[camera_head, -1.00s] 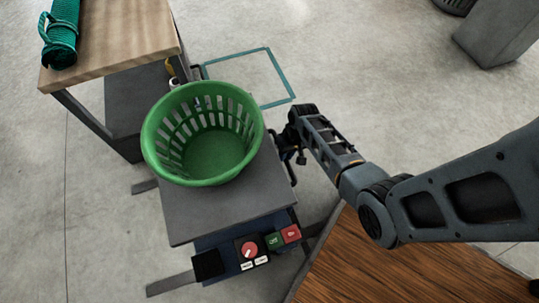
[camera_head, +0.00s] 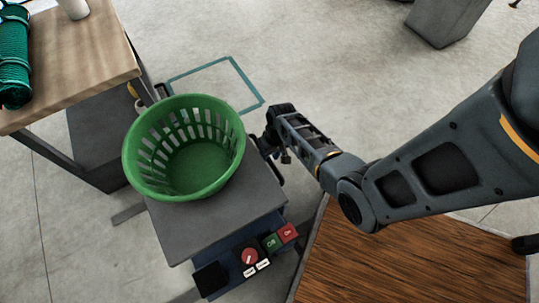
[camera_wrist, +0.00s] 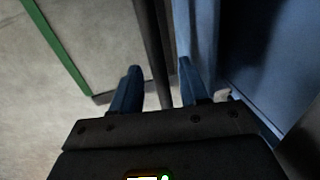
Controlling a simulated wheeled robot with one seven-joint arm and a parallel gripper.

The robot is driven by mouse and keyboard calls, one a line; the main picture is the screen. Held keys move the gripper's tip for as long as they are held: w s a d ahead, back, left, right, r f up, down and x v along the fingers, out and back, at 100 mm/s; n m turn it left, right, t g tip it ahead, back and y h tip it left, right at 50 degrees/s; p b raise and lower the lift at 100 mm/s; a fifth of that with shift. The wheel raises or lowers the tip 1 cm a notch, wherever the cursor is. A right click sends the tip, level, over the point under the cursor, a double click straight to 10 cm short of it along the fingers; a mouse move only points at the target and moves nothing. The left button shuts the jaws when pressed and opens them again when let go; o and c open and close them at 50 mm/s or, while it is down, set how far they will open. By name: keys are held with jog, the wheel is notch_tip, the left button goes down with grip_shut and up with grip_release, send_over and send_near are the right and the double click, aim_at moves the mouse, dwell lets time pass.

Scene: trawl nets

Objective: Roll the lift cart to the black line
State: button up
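The lift cart (camera_head: 225,222) has a grey platform and stands left of centre in the head view. A green slatted basket (camera_head: 190,172) sits upright on it. Its near end carries a panel with a red knob (camera_head: 249,257) and green and red buttons. My gripper (camera_head: 268,146) is at the cart's right side by a dark handle. In the wrist view the two fingers (camera_wrist: 158,68) are apart, with a dark upright bar (camera_wrist: 152,30) between them and gaps visible beside it. The head view hides the fingertips. I see no clear black line on the floor.
A wood-topped table (camera_head: 75,52) with a green net roll (camera_head: 14,55) and white cup (camera_head: 73,8) stands close left of the cart. A brown wooden surface (camera_head: 410,262) lies at the lower right. A teal floor outline (camera_head: 240,75) is beyond the cart. Floor beyond is mostly open.

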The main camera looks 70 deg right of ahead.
notch_tip(320, 180, up, 8)
jog(key=d+p, duration=0.1)
jog(key=p, duration=0.2)
jog(key=shift+s+f+p, duration=0.15)
jog(key=shift+s+p, duration=0.2)
jog(key=shift+s, duration=0.05)
jog(key=shift+d, duration=0.1)
dwell(0.3)
